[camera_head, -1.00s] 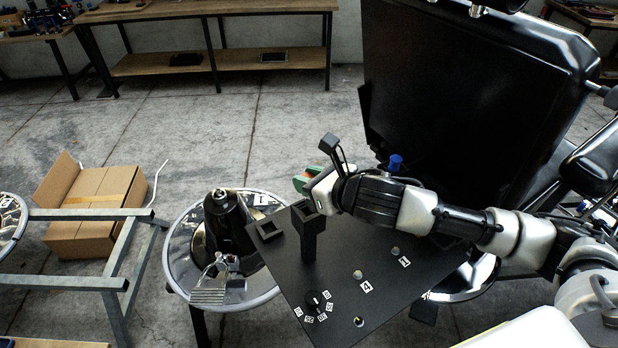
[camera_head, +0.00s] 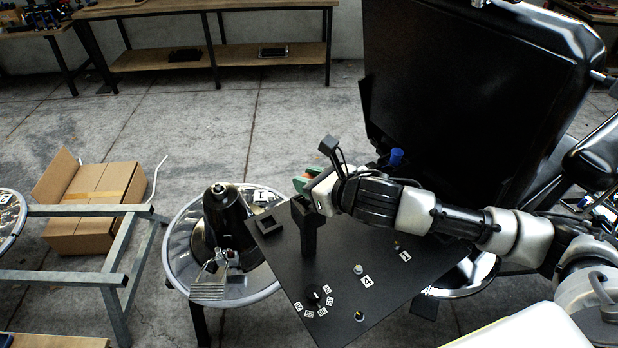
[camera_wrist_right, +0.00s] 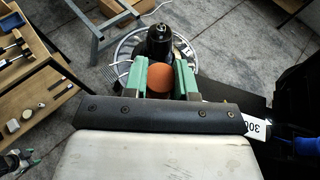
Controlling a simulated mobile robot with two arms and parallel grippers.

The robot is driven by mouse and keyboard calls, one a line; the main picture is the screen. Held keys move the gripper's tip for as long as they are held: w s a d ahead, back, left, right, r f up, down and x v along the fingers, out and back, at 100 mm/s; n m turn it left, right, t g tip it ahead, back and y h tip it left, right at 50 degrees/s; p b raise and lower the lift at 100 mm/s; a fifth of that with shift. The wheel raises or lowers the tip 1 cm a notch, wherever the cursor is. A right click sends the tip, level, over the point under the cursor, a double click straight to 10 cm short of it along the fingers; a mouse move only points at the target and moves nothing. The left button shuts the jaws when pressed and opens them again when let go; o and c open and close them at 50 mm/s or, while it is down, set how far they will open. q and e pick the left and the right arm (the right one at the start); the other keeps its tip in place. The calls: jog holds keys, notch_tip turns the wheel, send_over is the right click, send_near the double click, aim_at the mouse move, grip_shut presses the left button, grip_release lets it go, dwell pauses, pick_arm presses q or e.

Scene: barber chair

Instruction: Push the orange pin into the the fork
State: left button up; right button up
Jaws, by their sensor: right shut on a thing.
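My right gripper (camera_head: 312,181) reaches in from the right and points left, above the black panel. Its green fingers are shut on the orange pin (camera_wrist_right: 161,79), which shows as a rounded orange end between them in the right wrist view. In the head view only a sliver of orange shows. The black bell-shaped part (camera_head: 224,222) with a silver tip stands on a round tray, ahead of the fingers in the wrist view. A silver pronged piece (camera_head: 208,287) lies at its foot. I cannot tell for sure which part is the fork.
A black panel (camera_head: 345,268) with a dial, small knobs and number labels slopes below my right arm. A black post (camera_head: 308,235) rises from it close to the gripper. The round tray (camera_head: 180,268) is at its left. A large black chair (camera_head: 460,85) stands behind the arm.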

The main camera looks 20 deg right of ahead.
jog(key=shift+f+b, duration=0.95)
jog(key=shift+f, duration=1)
jog(key=o, duration=1)
jog(key=shift+s+d+r, duration=0.15)
jog(key=shift+s+d, duration=0.05)
jog(key=shift+s, duration=0.2)
jog(key=b+v, duration=0.3)
jog(key=v, duration=0.7)
jog(key=shift+w+d, duration=0.1)
